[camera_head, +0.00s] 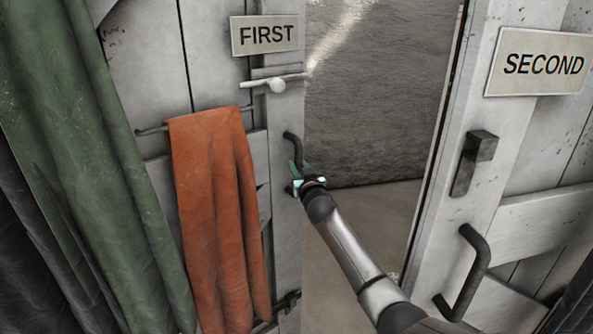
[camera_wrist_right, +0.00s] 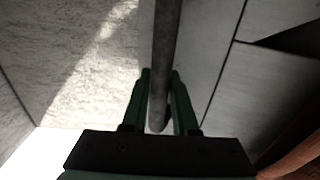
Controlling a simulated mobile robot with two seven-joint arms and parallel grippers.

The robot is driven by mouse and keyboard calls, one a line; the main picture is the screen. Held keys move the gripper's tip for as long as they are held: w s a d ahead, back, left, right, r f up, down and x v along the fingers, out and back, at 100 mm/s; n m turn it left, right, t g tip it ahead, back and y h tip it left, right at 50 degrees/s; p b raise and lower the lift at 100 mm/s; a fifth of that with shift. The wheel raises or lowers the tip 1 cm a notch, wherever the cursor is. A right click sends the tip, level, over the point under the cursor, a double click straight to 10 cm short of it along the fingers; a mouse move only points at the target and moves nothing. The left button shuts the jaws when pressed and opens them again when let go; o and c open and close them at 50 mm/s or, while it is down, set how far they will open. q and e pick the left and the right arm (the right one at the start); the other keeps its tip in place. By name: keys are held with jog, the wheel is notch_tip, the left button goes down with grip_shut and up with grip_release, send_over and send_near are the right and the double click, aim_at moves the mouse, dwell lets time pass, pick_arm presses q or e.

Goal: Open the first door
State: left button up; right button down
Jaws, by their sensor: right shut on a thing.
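The first door (camera_head: 215,70) is the grey-white plank door at the left of the head view, with a FIRST sign (camera_head: 264,36) near its top. Its dark curved handle (camera_head: 292,146) is near the door's right edge. My right gripper (camera_head: 298,180) is shut on this handle, at its lower part. In the right wrist view the handle bar (camera_wrist_right: 163,70) runs between the two fingers of the right gripper (camera_wrist_right: 160,75). To the right of the door's edge is a gap showing a stone wall and floor. My left gripper is not in view.
An orange cloth (camera_head: 212,200) hangs from a rail on the first door. A light latch (camera_head: 276,84) sits under the sign. Green and dark curtains (camera_head: 75,130) hang at the left. The second door (camera_head: 500,220), with its own handle (camera_head: 476,262), stands at the right.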

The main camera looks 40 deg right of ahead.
jog(key=shift+s+a+f, duration=0.1)
jog(key=shift+a+f, duration=0.1)
jog(key=shift+a, duration=0.05)
jog(key=c, duration=0.8)
grip_release()
jog(key=shift+c, duration=0.2)
jog(key=shift+o, duration=0.8)
jog(key=shift+d+r, duration=0.15)
jog(key=shift+s, duration=0.1)
jog(key=v, duration=1.2)
jog(key=shift+s, duration=0.15)
